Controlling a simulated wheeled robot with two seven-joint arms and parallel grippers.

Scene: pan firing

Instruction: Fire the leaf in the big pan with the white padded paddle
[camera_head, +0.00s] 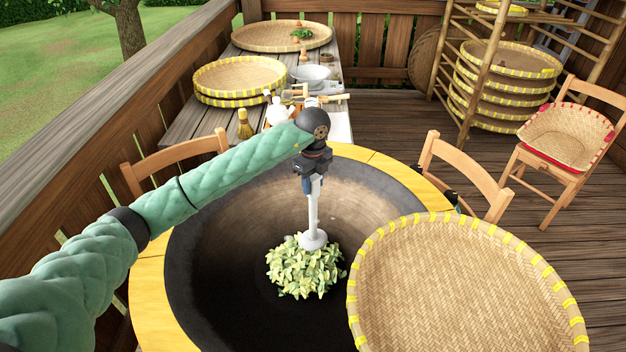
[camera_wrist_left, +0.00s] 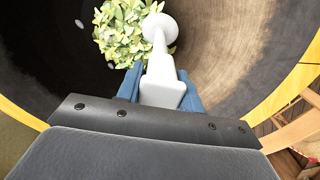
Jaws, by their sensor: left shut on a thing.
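The big pan (camera_head: 215,260) is a dark, deep bowl with a yellow wooden rim, in the middle of the head view. A heap of pale green leaf (camera_head: 300,275) lies at its bottom and also shows in the left wrist view (camera_wrist_left: 118,35). My left gripper (camera_head: 313,180) is over the pan, pointing down, shut on the handle of the white padded paddle (camera_head: 313,215). The paddle's round head (camera_head: 313,240) is at the upper edge of the heap; whether it presses on the leaves I cannot tell. In the left wrist view the blue fingers flank the white handle (camera_wrist_left: 163,85).
A large woven tray (camera_head: 460,290) with yellow edging covers the pan's lower right rim. Wooden chairs stand at the pan's left (camera_head: 170,160) and right (camera_head: 465,170). A table behind bears woven trays (camera_head: 240,78), a bowl (camera_head: 310,75) and brushes. A tray rack (camera_head: 500,80) stands back right.

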